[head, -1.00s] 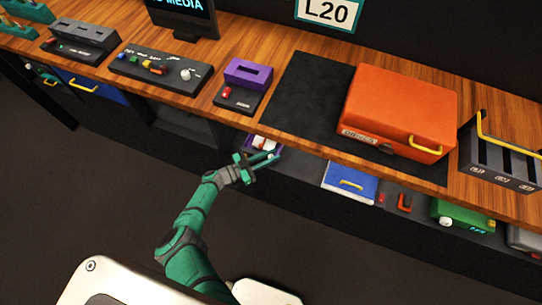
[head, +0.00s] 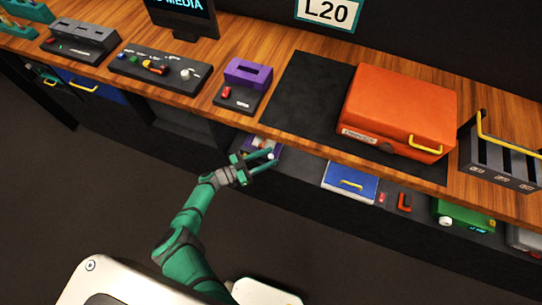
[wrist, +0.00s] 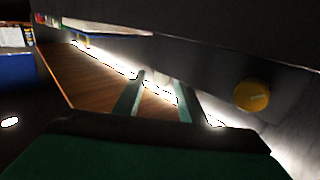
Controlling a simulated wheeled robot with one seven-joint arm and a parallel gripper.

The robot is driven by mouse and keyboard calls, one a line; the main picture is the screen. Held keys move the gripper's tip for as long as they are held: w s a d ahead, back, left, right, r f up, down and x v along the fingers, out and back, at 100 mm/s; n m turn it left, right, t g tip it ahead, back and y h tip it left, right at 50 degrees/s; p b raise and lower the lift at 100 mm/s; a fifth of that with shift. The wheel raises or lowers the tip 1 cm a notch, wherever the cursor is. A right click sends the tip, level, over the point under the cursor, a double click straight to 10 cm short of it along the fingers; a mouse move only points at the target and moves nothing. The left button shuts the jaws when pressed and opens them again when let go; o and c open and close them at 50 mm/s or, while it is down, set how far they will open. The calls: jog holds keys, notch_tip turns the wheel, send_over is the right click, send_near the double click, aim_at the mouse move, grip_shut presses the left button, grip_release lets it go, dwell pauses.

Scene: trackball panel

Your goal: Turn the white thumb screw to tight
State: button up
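My gripper (head: 272,155) is in front of the lower shelf, just below the table's front edge. Its two green fingers stand apart, and nothing shows held between them in the wrist view (wrist: 158,92). A small white knob (head: 270,156), possibly the white thumb screw, shows at the fingertips; I cannot tell whether they touch it. Behind the fingers is a purple panel (head: 248,147) with red and white parts, largely covered by the gripper and the table edge. The wrist view shows a round yellow knob on a dark surface, right of the fingers, and no clear white screw.
The wooden tabletop (head: 290,133) overhangs the shelf close above my gripper. A blue box (head: 350,183) with a yellow handle and a green device (head: 465,214) stand to the right on the shelf. An orange case (head: 400,105) sits on top. The floor in front is clear.

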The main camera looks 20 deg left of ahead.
jog(key=v, duration=0.9)
jog(key=shift+s, duration=0.15)
